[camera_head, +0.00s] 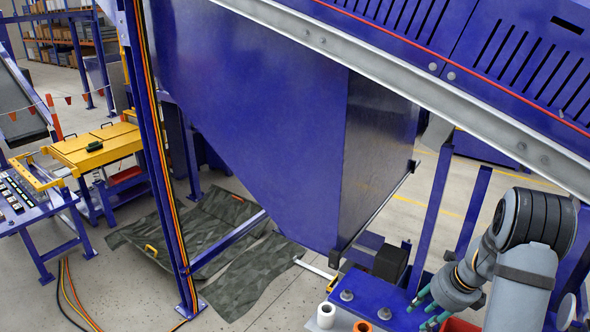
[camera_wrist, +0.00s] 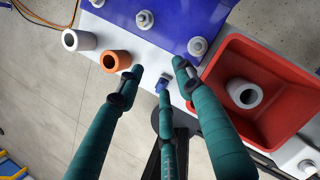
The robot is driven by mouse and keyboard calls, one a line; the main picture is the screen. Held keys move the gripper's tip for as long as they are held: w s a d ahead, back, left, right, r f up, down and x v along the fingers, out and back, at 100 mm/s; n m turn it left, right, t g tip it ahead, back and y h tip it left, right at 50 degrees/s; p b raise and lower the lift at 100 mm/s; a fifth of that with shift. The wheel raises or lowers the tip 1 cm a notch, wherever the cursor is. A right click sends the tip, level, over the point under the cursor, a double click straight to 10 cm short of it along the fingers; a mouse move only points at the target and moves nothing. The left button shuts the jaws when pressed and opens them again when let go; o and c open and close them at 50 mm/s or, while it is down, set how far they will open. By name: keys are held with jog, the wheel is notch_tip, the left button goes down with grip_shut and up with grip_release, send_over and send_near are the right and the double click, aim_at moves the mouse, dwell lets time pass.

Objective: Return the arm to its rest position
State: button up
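My arm reaches down from the right edge of the head view, ending in my gripper (camera_head: 430,305) with teal fingers. In the wrist view my gripper (camera_wrist: 160,72) shows three teal fingers spread apart, with nothing held between them. The fingertips are over a white surface (camera_wrist: 120,32), beside an orange ring (camera_wrist: 116,61) and a red bin (camera_wrist: 222,85). A white ring (camera_wrist: 244,93) lies inside the bin.
Another white ring (camera_wrist: 79,40) is left of the orange one. A blue plate (camera_wrist: 172,22) carries bolts. In the head view, a large blue hopper (camera_head: 260,110) and a sloping grey beam (camera_head: 400,80) stand close to my arm. Open floor (camera_head: 120,290) lies left.

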jog(key=s+d+m+h, duration=0.1)
jog(key=s+d+m, duration=0.1)
jog(key=d+m, duration=0.2)
jog(key=s+d+f+m+h, duration=0.1)
jog(key=s+d+m, duration=0.1)
jog(key=d+m, duration=0.1)
jog(key=s+d+m+h, duration=0.1)
jog(key=s+d+m, duration=0.1)
jog(key=d+m, duration=0.2)
jog(key=shift+d+f+m+h, duration=0.35)
jog(key=shift+f+m+h, duration=0.05)
jog(key=shift+m, duration=0.1)
notch_tip(320, 180, down, 8)
jog(key=b, duration=0.7)
jog(key=shift+d+r, duration=0.1)
jog(key=shift+r, duration=0.1)
notch_tip(320, 180, up, 3)
jog(key=p, duration=0.2)
jog(key=shift+p, duration=0.3)
jog(key=shift+r+p, duration=0.6)
